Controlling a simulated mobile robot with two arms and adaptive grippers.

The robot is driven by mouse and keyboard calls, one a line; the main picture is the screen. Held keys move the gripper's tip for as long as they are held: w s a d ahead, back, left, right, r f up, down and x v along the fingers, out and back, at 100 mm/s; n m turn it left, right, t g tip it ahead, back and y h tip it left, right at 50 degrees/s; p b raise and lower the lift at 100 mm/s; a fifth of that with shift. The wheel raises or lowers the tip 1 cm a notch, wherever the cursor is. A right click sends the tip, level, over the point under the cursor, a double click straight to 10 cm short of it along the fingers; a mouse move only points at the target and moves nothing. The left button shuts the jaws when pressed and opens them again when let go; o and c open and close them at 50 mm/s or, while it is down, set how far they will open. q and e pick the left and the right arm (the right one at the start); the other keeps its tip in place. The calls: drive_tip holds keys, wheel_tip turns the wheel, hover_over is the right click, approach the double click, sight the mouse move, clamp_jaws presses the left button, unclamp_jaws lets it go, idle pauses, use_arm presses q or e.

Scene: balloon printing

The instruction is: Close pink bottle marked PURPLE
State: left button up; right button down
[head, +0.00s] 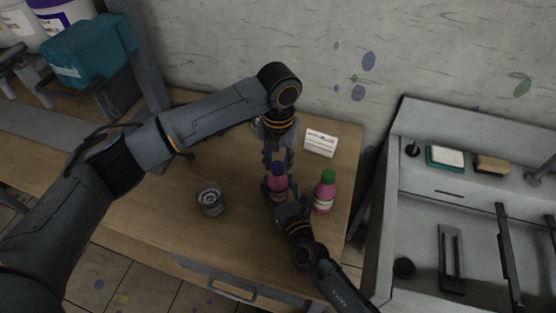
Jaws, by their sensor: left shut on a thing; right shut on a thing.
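The pink bottle with a purple cap (277,182) stands upright on the wooden table (170,220), between my two grippers. My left gripper (278,163) points down from above and is shut on the purple cap (277,169), at the bottle's top. My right gripper (279,199) comes in from the lower right and is shut on the bottle's body, hiding its lower part. The cap sits at the bottle's mouth; how tight it is cannot be told. The bottle's label lettering is not readable.
A second pink bottle with a green cap (325,192) stands close on the right. A glass jar (210,199) stands left. A white card (321,143) is behind. A grey printing bench (420,220) stands right of the table. A teal box (90,52) is at back left.

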use_arm(q)
drive_tip(key=m, duration=0.5)
drive_tip(key=shift+w, duration=0.1)
drive_tip(key=o, duration=0.7)
drive_tip(key=shift+c, duration=0.2)
drive_tip(key=shift+r, duration=2.3)
drive_tip(key=shift+c, duration=0.4)
